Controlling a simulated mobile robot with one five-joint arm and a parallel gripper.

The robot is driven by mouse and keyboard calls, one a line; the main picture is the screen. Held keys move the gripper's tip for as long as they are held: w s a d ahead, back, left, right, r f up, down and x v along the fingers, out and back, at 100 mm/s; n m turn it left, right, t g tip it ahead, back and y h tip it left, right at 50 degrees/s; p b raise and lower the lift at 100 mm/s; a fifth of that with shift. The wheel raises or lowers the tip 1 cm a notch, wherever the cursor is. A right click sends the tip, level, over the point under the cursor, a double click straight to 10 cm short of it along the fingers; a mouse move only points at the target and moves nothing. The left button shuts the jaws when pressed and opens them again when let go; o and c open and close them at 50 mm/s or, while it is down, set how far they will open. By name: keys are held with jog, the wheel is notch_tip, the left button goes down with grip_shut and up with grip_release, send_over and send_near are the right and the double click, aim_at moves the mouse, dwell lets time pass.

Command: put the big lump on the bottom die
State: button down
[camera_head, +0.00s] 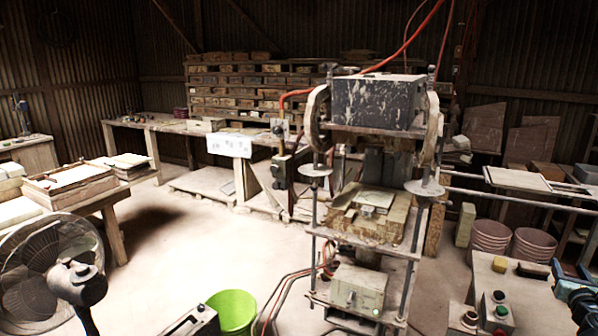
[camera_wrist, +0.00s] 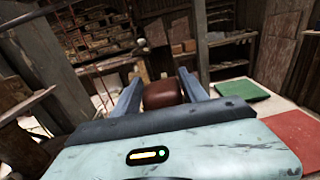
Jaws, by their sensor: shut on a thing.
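In the wrist view, my gripper (camera_wrist: 160,92) has its two blue-grey fingers on either side of a reddish-brown rounded lump (camera_wrist: 162,94), shut on it. This looks like the big lump. Its lower part is hidden behind the gripper body. In the head view, a blue part of my gripper (camera_head: 572,288) shows at the right edge, over the right-hand table; the lump cannot be made out clearly there. The bottom die (camera_head: 372,207) appears as the pale block on the press's lower platform, well left of my gripper, with no lump seen on it.
The press (camera_head: 378,103) has rods and a heavy upper block above the die. The right-hand table (camera_head: 480,280) holds a yellowish block (camera_head: 499,264) and button boxes (camera_head: 497,310). A green bucket (camera_head: 233,310) and a fan (camera_head: 50,265) are left.

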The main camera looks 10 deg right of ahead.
aim_at(541, 331)
dwell(0.4)
notch_tip(541, 331, down, 20)
jog(key=b, duration=2)
jog(key=shift+r, duration=0.25)
jog(key=shift+f, duration=0.25)
jog(key=c, duration=0.6)
grip_release()
jog(key=shift+s, duration=0.1)
